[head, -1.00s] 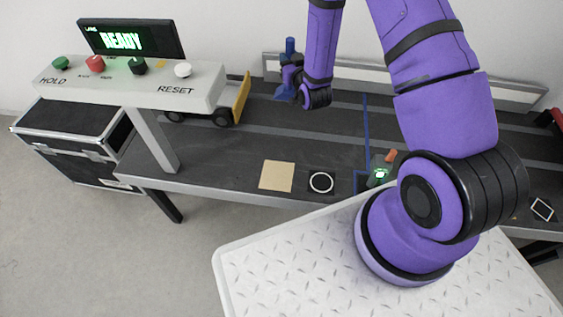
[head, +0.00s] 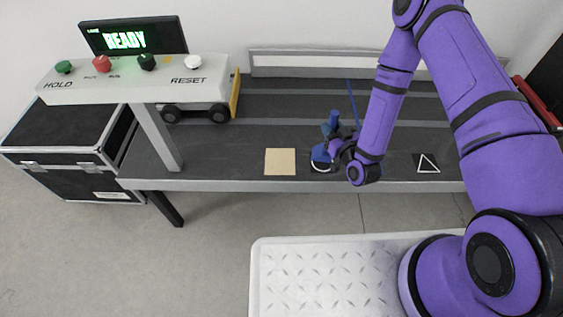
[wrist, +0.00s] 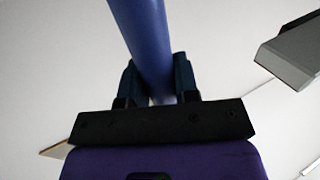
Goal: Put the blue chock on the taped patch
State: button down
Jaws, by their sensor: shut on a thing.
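The blue chock (head: 320,153) has an upright blue post and a wider base. In the head view it is above or on the white-ringed black card (head: 321,168), which it partly hides; I cannot tell whether it touches. My gripper (head: 336,137) is shut on the post. The wrist view shows the blue post (wrist: 143,40) between my two dark fingers (wrist: 157,85). A plain tan square patch (head: 280,162) lies flat on the bench, left of the chock. A blue tape line (head: 351,98) runs on the bench behind my gripper.
The dark bench (head: 225,150) has bare room left of the tan patch. A white cart with a yellow plate (head: 195,100) stands at back left. A triangle-marked card (head: 427,162) lies right of my forearm.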

aim_at(320, 154)
jog(key=s+a+f+n+g+y, duration=0.1)
jog(key=s+a+f+n+y, duration=0.1)
jog(key=s+a+f, duration=0.4)
jog(key=w+a+f, duration=0.4)
jog(key=w+a, duration=0.4)
jog(key=w, duration=0.3)
jog(key=shift+w+a+f+y, duration=0.15)
jog(key=shift+w+a+y, duration=0.15)
jog(key=shift+a+y, duration=0.1)
jog(key=c, duration=0.9)
grip_release()
jog(key=shift+f, duration=0.15)
jog(key=shift+o, duration=0.2)
jog(key=v, duration=1.2)
jog(key=shift+r, duration=0.3)
